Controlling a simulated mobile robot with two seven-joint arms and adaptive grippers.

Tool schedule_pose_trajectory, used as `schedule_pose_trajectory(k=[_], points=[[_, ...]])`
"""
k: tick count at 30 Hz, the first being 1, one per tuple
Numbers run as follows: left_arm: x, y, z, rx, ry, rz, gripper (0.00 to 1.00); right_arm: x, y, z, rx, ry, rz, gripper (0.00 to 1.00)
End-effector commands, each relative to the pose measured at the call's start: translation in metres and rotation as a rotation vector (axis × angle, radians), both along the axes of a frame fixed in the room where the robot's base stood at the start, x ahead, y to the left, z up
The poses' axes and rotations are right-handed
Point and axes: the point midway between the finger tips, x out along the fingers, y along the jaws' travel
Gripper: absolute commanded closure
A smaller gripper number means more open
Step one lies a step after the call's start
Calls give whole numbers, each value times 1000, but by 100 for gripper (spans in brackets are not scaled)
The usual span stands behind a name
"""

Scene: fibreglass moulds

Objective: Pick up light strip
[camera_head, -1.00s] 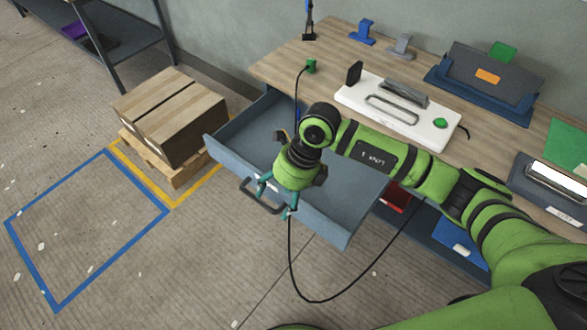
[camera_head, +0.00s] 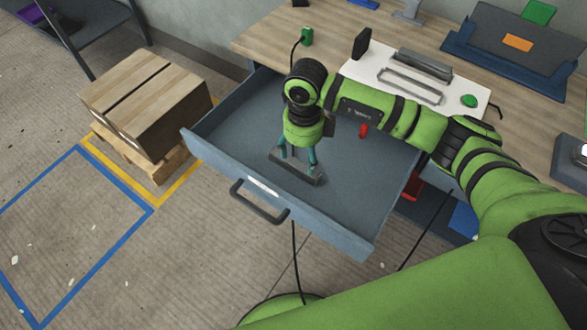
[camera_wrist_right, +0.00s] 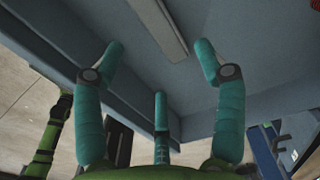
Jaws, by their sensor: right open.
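A dark grey bar, apparently the light strip (camera_head: 297,170), lies on the floor of the open blue-grey drawer (camera_head: 350,205), near its front wall. In the right wrist view the grey strip (camera_wrist_right: 158,28) runs away from the camera between the fingertips. My right gripper (camera_head: 298,158) points down inside the drawer, over the strip. Its teal fingers are spread, with the fingertips on either side of the strip in the wrist view. Contact with the strip cannot be made out. My left gripper is not in view.
The drawer's front wall with its dark handle (camera_head: 259,203) stands close to the gripper. The wooden workbench (camera_head: 268,41) above holds a white fixture (camera_head: 455,97) and blue holders.

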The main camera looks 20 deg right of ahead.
Motion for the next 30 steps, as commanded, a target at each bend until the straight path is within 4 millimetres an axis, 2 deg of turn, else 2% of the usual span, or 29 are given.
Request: schedule_pose_trajectory(k=[2, 4, 8, 12, 18, 24, 25, 29, 30], points=[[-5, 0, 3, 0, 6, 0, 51, -1, 0, -7, 0, 4, -1, 29], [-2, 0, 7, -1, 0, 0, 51, -1, 0, -13, -1, 4, -2, 29], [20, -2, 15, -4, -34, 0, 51, -1, 1, -26, 0, 5, -1, 29], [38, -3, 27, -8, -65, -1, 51, -2, 3, -48, -1, 6, -1, 29], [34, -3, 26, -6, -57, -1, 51, 0, 2, -68, 0, 1, 0, 29], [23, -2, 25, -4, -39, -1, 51, 0, 2, -69, 0, 0, 1, 29], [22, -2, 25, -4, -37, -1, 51, 0, 2, -69, 0, 0, 1, 37], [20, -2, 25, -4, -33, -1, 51, 0, 2, -69, 0, 0, 0, 89], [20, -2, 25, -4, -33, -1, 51, 0, 2, -69, 0, 0, 0, 92]])
